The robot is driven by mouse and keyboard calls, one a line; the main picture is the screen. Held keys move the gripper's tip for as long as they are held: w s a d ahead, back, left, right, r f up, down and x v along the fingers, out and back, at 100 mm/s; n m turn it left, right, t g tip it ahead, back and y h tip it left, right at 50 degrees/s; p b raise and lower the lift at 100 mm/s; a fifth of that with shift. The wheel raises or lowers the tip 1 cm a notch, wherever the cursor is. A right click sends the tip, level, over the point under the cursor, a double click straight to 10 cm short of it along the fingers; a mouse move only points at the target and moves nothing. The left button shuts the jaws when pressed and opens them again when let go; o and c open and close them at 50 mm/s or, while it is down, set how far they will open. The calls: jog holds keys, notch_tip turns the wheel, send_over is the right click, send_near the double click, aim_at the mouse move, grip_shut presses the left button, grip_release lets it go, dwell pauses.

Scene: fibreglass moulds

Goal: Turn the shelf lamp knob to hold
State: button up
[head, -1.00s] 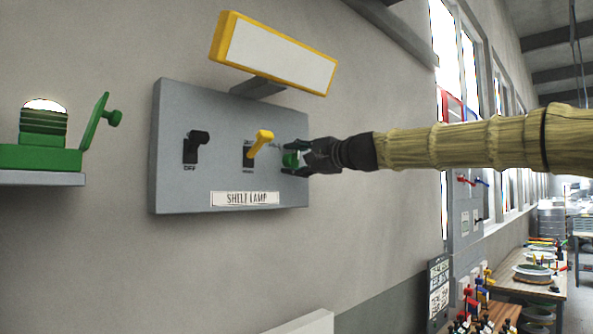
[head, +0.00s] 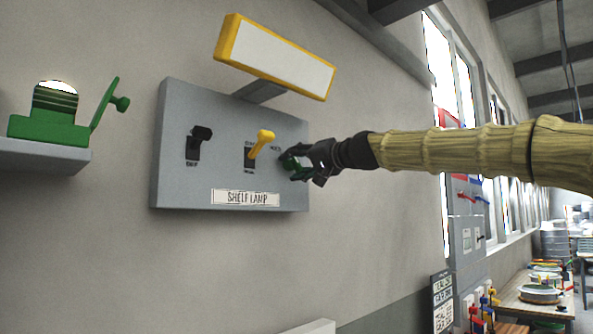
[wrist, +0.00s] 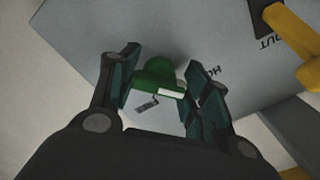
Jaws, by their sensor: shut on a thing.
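The grey shelf lamp panel (head: 228,110) is fixed to the wall, with a "SHELF LAMP" label (head: 246,198) along its lower edge. The green knob (wrist: 158,78) with a white mark sits at the panel's right side. My gripper (head: 293,162) is shut on this knob, and its fingers hide most of it in the head view. In the wrist view the two dark fingers (wrist: 160,92) stand on either side of the knob. Part of the word "HOLD" shows on the panel beside it.
A black switch (head: 199,142) and a yellow lever (head: 262,143) stick out of the panel left of my gripper. A yellow-framed lamp (head: 275,57) juts out above. A shelf (head: 45,155) with a green device is at far left. Benches stand at lower right.

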jog(key=shift+a+f+n, duration=0.15)
jog(key=shift+f+n, duration=0.25)
jog(key=shift+n, duration=0.2)
jog(key=o, duration=1)
jog(key=shift+r, duration=0.1)
jog(key=shift+s+r, duration=0.1)
jog(key=shift+r, duration=0.05)
jog(key=shift+s+d, duration=0.35)
jog(key=shift+d, duration=0.25)
jog(key=v, duration=1)
jog(key=shift+s+d, duration=0.25)
